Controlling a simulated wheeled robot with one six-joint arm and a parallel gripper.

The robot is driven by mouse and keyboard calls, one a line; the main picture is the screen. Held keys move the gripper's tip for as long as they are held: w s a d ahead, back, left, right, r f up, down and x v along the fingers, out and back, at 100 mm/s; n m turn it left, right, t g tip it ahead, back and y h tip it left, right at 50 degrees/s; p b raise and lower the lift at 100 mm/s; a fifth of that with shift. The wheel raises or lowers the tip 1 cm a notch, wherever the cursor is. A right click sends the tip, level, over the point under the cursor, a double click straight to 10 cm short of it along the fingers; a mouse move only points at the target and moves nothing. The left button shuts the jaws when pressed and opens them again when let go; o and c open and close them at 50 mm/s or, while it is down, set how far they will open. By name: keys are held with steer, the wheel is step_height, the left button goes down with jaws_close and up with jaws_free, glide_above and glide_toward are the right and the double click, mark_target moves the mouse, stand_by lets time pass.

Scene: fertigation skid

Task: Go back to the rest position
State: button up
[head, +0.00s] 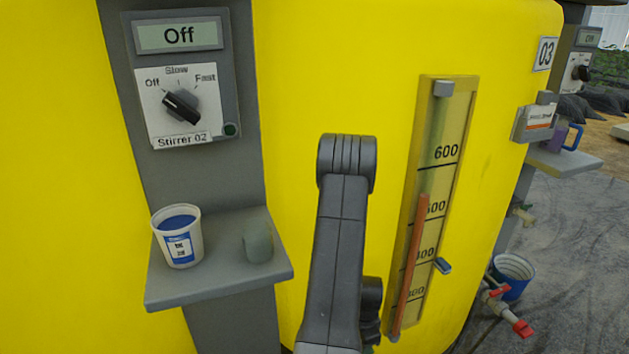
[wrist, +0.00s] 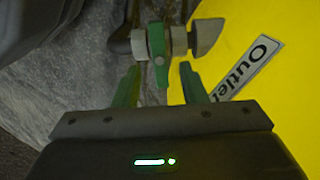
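My gripper (wrist: 160,68) shows in the wrist view with its two green fingers apart and nothing gripped between them. A valve with a green lever (wrist: 157,55) and a grey pipe body (wrist: 178,42) is just beyond the fingertips. The lever's lower end appears between the fingers in the picture; I cannot tell whether either finger touches it. An "Outlet" label (wrist: 246,68) is on the yellow tank to the right. In the head view my arm rises in front of the tank, and my gripper is out of sight there.
The yellow tank (head: 310,70) fills most of the head view. A grey shelf (head: 215,285) holds a white cup (head: 181,246) and a grey-green cylinder (head: 257,241), below a stirrer panel (head: 148,60) reading Off. A level gauge (head: 440,120) is right of my arm. Open floor (head: 575,240) lies at far right.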

step_height(320, 180, up, 11)
steer(key=p, duration=0.4)
step_height(320, 180, down, 15)
steer(key=b, duration=0.6)
steer(key=shift+r, duration=0.2)
steer(key=n, duration=0.4)
steer(key=shift+r, duration=0.1)
steer(key=shift+n+p, duration=0.3)
steer(key=shift+n, duration=2.2)
